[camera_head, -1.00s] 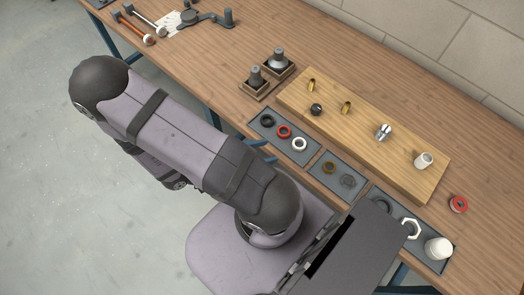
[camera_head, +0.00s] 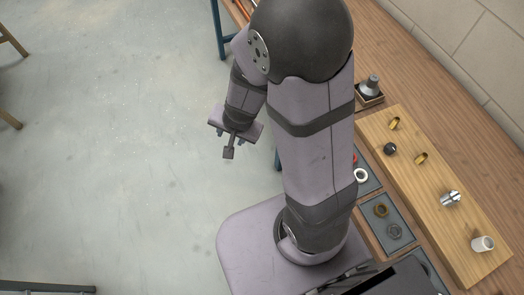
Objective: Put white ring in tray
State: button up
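The white ring (camera_head: 361,175) lies in a grey tray (camera_head: 372,185), just right of my arm's upper link. My arm hides the left part of this tray. Only a sliver of a red ring (camera_head: 355,158) shows there. My gripper (camera_head: 229,153) hangs over the open floor, left of the arm and well away from the tray and the bench. It is small and seen from above, so I cannot tell whether its fingers are apart. Nothing is clearly visible in it.
A second grey tray (camera_head: 397,247) holds a brown ring (camera_head: 381,210) and a grey nut (camera_head: 394,231). A wooden board (camera_head: 440,222) carries brass fittings, a black knob (camera_head: 390,149), a metal fitting (camera_head: 450,199) and a white cup-like piece (camera_head: 482,243).

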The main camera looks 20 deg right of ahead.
jog(key=s+d+r+n+g, duration=0.2)
jog(key=s+r+n, duration=0.1)
jog(key=s, duration=0.3)
jog(key=s+d+r+n+g, duration=0.2)
jog(key=s+r+n, duration=0.1)
jog(key=s+n, duration=0.2)
jog(key=shift+s+d+r+n+h, duration=0.2)
jog(key=shift+s+r+n+h, duration=0.2)
jog(key=shift+s, duration=0.15)
jog(key=shift+f, duration=0.15)
dwell(0.6)
notch_tip(320, 180, down, 37)
jog(key=b, duration=3.7)
jog(key=shift+f, duration=0.15)
jog(key=shift+o, duration=0.4)
